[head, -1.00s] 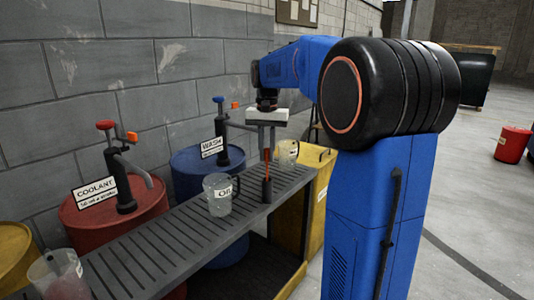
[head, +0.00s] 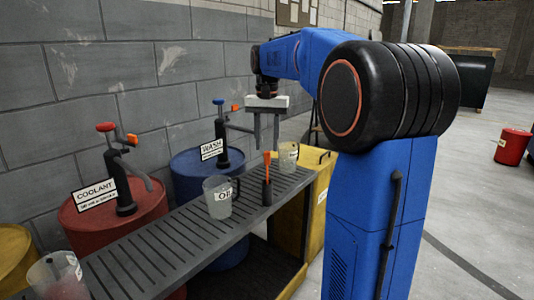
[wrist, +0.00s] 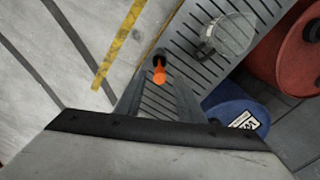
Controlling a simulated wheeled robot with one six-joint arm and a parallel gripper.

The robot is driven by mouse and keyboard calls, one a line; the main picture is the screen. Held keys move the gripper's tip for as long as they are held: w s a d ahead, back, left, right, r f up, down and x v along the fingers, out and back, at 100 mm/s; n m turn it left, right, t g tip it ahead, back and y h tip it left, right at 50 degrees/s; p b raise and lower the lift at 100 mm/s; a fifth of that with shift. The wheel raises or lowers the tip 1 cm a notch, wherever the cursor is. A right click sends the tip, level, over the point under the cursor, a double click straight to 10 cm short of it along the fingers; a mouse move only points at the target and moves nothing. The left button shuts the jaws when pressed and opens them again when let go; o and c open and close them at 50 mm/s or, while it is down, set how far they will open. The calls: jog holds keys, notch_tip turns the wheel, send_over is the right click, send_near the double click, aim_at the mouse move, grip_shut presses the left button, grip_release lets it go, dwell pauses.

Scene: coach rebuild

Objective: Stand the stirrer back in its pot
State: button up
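The stirrer (head: 267,158) has an orange upper end and stands upright in its slim dark pot (head: 267,193) on the slatted bench. Its lower part is hidden inside the pot. In the wrist view the orange end of the stirrer (wrist: 159,76) shows between my fingers, with the dark pot (wrist: 160,54) beside it. My gripper (head: 267,146) is open and empty, its two fingers pointing down just above the stirrer's top. A gap shows between the fingers in both views.
A clear labelled jug (head: 217,200) stands left of the pot, and another jug (head: 288,160) stands behind it to the right. The slatted bench (head: 150,252) runs along a red coolant drum (head: 85,225) and a blue wash drum (head: 190,172), both with taps. A jug (head: 60,283) stands at the near left.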

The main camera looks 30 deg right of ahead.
notch_tip(320, 180, up, 7)
jog(key=shift+r, duration=0.15)
jog(key=shift+s+a, duration=0.1)
jog(key=s+a+f+n+t, duration=0.2)
jog(key=s+a+f+n, duration=0.2)
jog(key=s+a+f, duration=0.3)
jog(key=s+a+f+n+t, duration=0.2)
jog(key=s+a+f, duration=0.6)
jog(key=s+f, duration=1)
jog(key=s+n, duration=0.2)
jog(key=s, duration=0.2)
jog(key=shift+s+a+f+n+t, duration=0.2)
jog(key=shift+s+f+n+t, duration=0.1)
jog(key=shift+s+t, duration=0.1)
